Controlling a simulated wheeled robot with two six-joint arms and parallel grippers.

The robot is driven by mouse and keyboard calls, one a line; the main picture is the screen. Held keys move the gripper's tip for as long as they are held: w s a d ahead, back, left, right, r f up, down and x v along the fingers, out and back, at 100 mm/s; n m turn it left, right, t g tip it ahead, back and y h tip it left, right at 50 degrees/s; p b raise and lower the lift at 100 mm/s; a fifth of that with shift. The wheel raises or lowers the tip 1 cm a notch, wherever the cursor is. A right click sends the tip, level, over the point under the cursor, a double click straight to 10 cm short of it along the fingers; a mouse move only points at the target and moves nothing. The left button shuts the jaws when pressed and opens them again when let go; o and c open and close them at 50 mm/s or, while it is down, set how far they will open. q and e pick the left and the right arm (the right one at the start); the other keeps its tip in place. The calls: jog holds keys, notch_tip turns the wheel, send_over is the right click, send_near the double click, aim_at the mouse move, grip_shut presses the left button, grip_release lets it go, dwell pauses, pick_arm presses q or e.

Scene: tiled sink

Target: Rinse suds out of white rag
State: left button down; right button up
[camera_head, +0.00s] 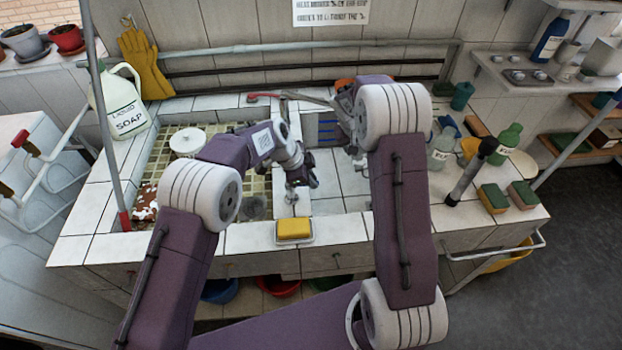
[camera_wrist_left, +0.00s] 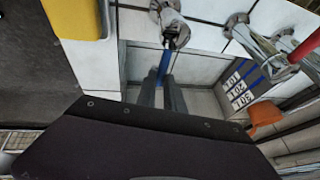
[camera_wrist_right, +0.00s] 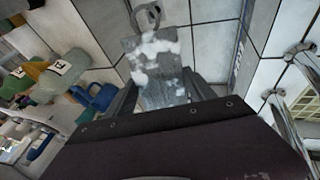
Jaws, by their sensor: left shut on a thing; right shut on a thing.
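The white rag (camera_wrist_right: 156,72) looks grey and wet in the right wrist view, with white suds in patches across it. My right gripper (camera_wrist_right: 160,100) is shut on the rag, which stands out flat between its fingers. In the head view my right arm hides the rag and these fingers. My left gripper (camera_wrist_left: 163,92) is shut on a blue tap lever (camera_wrist_left: 164,66) that ends at a round metal fitting (camera_wrist_left: 175,35). The sink basin (camera_wrist_left: 197,66) lies beyond it, with a blue depth scale (camera_wrist_left: 240,88) on its wall. I cannot tell whether water runs.
A yellow sponge on a dish (camera_head: 294,229) sits at the front edge. The soap jug (camera_head: 124,108) stands at the left. A green bottle (camera_head: 506,143) and sponges (camera_head: 493,198) stand at the right. A red tap lever (camera_head: 264,97) is at the back.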

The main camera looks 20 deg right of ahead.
dwell(0.9)
pick_arm(q)
jog(key=shift+s+a+m+g, duration=0.2)
jog(key=shift+s+m+g, duration=0.2)
jog(key=shift+m, duration=0.45)
jog(key=shift+s+a+m+g, duration=0.2)
jog(key=shift+s+m+g, duration=0.15)
jog(key=shift+m, duration=0.5)
jog(key=c, duration=1.5)
grip_release()
jog(key=shift+o, duration=0.2)
jog(key=v, duration=1.2)
jog(key=shift+a, duration=0.15)
